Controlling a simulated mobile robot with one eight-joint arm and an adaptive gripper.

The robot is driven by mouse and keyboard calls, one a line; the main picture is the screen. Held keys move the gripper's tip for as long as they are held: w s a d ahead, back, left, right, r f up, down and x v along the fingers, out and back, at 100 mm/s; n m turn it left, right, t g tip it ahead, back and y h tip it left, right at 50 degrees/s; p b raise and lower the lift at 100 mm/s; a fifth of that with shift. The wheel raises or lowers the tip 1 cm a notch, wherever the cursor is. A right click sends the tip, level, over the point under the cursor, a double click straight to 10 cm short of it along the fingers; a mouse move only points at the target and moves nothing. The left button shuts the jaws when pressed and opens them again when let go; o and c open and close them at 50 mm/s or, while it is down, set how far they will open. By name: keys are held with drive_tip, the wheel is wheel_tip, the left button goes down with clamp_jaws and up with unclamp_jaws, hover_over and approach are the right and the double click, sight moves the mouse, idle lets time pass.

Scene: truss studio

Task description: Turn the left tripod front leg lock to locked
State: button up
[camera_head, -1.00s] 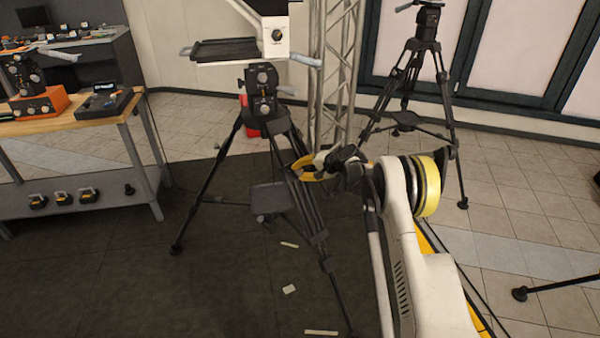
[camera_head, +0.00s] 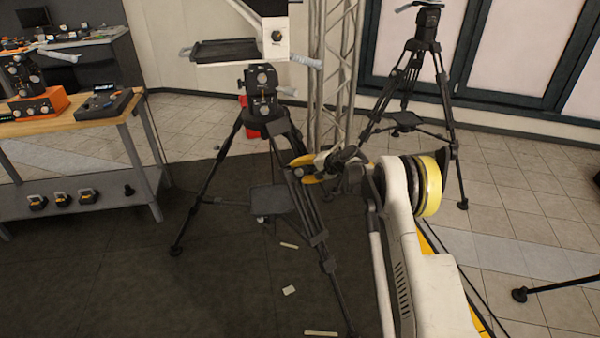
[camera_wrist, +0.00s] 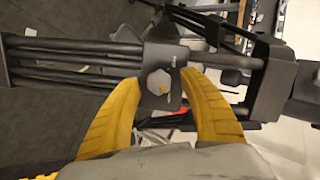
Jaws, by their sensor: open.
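The left tripod (camera_head: 262,112) stands on the dark floor, and its front leg (camera_head: 310,225) slopes down towards me. In the wrist view the leg's dark tubes (camera_wrist: 75,52) run across the picture into a clamp block. On this block sits the leg lock, a grey knob (camera_wrist: 157,82) with a small orange mark near its lower edge. My gripper (camera_wrist: 160,79) is open, with one yellow finger on each side of the knob; I cannot tell whether they touch it. In the head view my gripper (camera_head: 308,168) is beside the upper front leg, and the knob cannot be made out.
A truss column (camera_head: 333,75) rises just behind my gripper. A second tripod (camera_head: 408,90) stands at the back right. A workbench (camera_head: 75,125) with equipment is at the left. Several small pale pieces lie on the dark floor near the tripod's feet.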

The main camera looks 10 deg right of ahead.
drive_tip(key=v, duration=1.1)
drive_tip(key=shift+s+d+r, duration=0.2)
drive_tip(key=shift+d, duration=0.05)
drive_tip(key=s+a+r+n+g+h, duration=0.15)
drive_tip(key=s+a+r, duration=0.25)
drive_tip(key=s+r, duration=0.5)
drive_tip(key=s+a+r+n+h, duration=0.2)
drive_tip(key=s+a+r, duration=0.1)
drive_tip(key=s+r, duration=0.6)
drive_tip(key=s+f+n+h, duration=0.3)
drive_tip(key=s+n+h, duration=0.1)
drive_tip(key=s, duration=2.5)
